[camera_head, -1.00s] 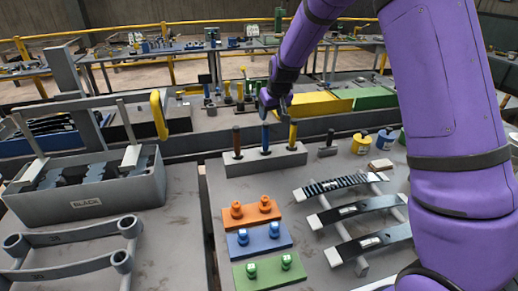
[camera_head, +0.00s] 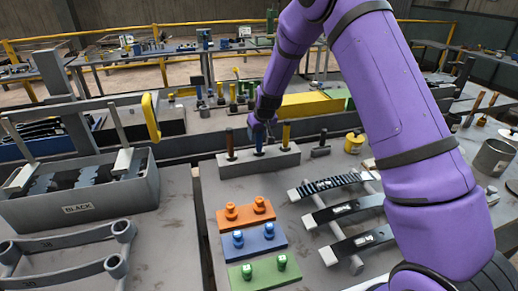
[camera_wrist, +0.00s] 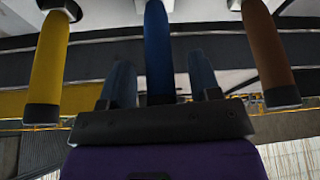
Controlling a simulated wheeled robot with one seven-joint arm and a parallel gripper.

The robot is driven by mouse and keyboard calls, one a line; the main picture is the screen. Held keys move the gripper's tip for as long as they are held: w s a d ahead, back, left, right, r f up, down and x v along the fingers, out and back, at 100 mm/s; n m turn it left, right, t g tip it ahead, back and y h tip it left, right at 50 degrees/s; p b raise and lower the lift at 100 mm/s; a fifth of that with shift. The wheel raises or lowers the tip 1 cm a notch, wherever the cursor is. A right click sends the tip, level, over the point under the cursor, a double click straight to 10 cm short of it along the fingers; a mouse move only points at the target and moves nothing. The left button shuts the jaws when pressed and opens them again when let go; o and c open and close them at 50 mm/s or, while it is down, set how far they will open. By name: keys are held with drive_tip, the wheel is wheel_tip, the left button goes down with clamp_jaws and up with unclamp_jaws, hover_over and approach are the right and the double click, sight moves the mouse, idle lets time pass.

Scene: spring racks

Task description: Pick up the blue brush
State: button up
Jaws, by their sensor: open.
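The blue brush (camera_head: 258,150) stands upright by its blue handle in a grey block (camera_head: 288,162), between a brown-handled and a yellow-handled tool. In the wrist view its handle (camera_wrist: 158,45) runs between the two fingers. My gripper (camera_head: 261,128) is at the upper part of the blue handle and hides its top in the head view. In the wrist view my gripper (camera_wrist: 162,75) is open, with a finger on each side of the handle and gaps visible beside it.
The brown handle (camera_head: 230,142) and yellow handle (camera_head: 286,135) stand close on either side. They also flank the fingers in the wrist view, yellow (camera_wrist: 47,70) and brown (camera_wrist: 268,55). Orange, blue and green plates with knobs lie in front.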

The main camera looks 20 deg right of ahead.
drive_tip(key=shift+c, duration=0.5)
drive_tip(key=c, duration=0.9)
